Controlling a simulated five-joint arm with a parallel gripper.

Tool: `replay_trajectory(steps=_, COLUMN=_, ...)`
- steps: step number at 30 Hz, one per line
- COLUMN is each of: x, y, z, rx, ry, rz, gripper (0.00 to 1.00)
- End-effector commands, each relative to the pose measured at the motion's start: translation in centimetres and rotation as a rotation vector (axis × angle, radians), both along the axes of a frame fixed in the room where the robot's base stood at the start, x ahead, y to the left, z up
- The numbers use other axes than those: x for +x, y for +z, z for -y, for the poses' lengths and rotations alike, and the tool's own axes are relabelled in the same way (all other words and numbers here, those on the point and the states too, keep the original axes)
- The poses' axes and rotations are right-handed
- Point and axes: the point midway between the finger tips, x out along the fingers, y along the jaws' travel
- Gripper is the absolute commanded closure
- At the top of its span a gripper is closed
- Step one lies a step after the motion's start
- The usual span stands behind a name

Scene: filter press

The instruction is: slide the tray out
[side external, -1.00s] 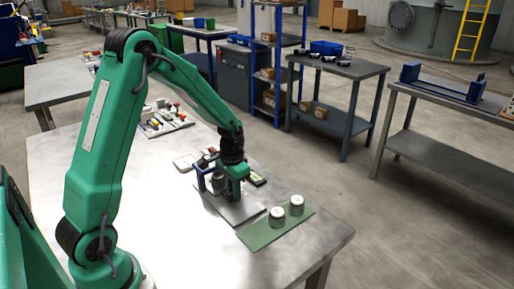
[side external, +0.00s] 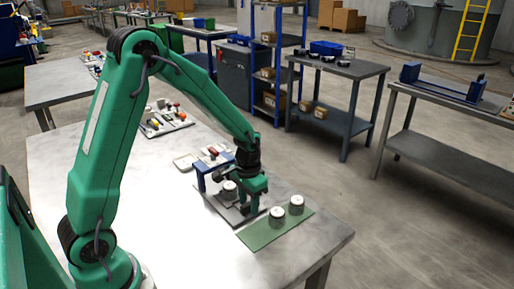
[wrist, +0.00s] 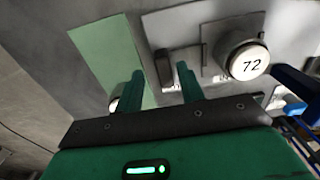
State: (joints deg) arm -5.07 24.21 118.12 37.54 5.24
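My gripper (side external: 252,208) is low over the front end of a grey base plate (side external: 226,217), on the side away from the blue frame (side external: 203,176). In the wrist view its two green fingers (wrist: 160,84) stand apart, with a dark upright grip (wrist: 163,66) of the tray between or just beyond them; contact cannot be told. The thin grey tray (wrist: 211,66) lies on the plate. A round metal weight marked 72 (wrist: 247,60) rests on it, beside the blue frame; it also shows in the side view (side external: 229,190).
A green mat (side external: 258,238) lies at the plate's right with two white-topped cylinders (side external: 277,217) (side external: 296,205) on it. Behind the frame are small white trays (side external: 186,161) and a rack of small parts (side external: 165,122). The front of the table is bare.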

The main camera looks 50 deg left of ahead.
Motion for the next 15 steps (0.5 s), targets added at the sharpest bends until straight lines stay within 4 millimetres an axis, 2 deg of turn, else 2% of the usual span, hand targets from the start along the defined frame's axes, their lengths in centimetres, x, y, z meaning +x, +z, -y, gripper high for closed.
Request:
replay_trajectory(steps=9, x=0.0, y=0.1, z=-0.1, rx=0.000, ry=0.002, rz=-0.001, gripper=0.62)
replay_trajectory(steps=15, x=0.0, y=1.4, z=-0.2, rx=0.000, ry=0.002, rz=0.001, gripper=0.62)
